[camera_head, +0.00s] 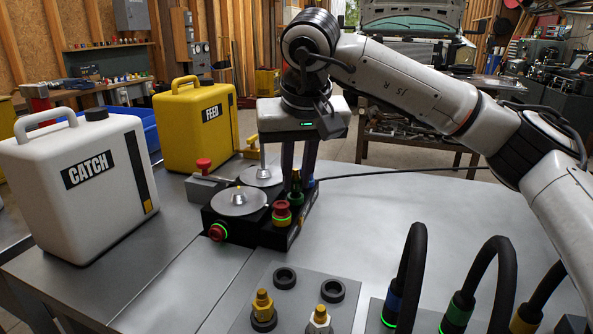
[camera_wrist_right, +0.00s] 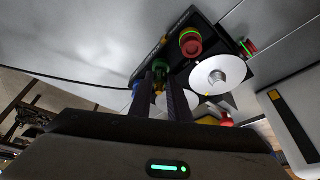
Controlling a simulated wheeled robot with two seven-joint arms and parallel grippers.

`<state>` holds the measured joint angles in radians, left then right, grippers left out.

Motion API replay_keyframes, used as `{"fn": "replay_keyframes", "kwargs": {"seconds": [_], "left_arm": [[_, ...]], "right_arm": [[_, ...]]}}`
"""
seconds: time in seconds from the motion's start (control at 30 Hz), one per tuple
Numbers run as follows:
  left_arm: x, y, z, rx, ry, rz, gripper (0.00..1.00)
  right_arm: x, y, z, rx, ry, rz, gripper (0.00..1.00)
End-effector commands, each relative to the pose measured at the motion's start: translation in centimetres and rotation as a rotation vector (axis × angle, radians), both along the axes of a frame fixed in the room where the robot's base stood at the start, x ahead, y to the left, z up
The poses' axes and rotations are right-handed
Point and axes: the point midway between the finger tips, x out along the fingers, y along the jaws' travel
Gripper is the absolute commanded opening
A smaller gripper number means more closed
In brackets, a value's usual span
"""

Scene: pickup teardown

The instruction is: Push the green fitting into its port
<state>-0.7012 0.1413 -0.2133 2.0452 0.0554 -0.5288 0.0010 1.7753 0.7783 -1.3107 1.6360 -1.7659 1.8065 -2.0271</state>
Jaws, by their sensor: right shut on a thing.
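My right gripper (camera_head: 300,184) points down over the black pump block (camera_head: 262,238) on the metal table. It is shut on the green fitting (camera_head: 296,198), which stands at the block's right side. In the right wrist view, green and yellow parts of the fitting (camera_wrist_right: 160,82) show between the two dark fingers. The fingers hide much of it, and its lower end and port are hidden, so I cannot tell how deep it sits. My left gripper is not in view.
A red knob (camera_head: 281,212) with a lit green ring sits just in front of the fitting. Another red knob (camera_head: 217,231) and two silver discs (camera_head: 238,202) are close by. White CATCH (camera_head: 50,190) and yellow FEED (camera_head: 190,135) jugs stand left. Hoses (camera_head: 415,265) rise at the front right.

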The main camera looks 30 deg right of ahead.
Motion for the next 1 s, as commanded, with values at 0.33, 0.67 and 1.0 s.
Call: {"fn": "replay_keyframes", "kwargs": {"seconds": [0.33, 0.67, 1.0], "left_arm": [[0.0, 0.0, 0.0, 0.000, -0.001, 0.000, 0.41], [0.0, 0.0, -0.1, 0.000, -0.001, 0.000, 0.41], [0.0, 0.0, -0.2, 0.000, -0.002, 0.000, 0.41]], "right_arm": [[0.0, 0.0, -0.1, 0.001, -0.001, 0.000, 0.00], [0.0, 0.0, -0.6, 0.001, -0.001, 0.000, 0.00], [0.0, 0.0, -1.2, 0.001, -0.001, 0.000, 0.00]]}}
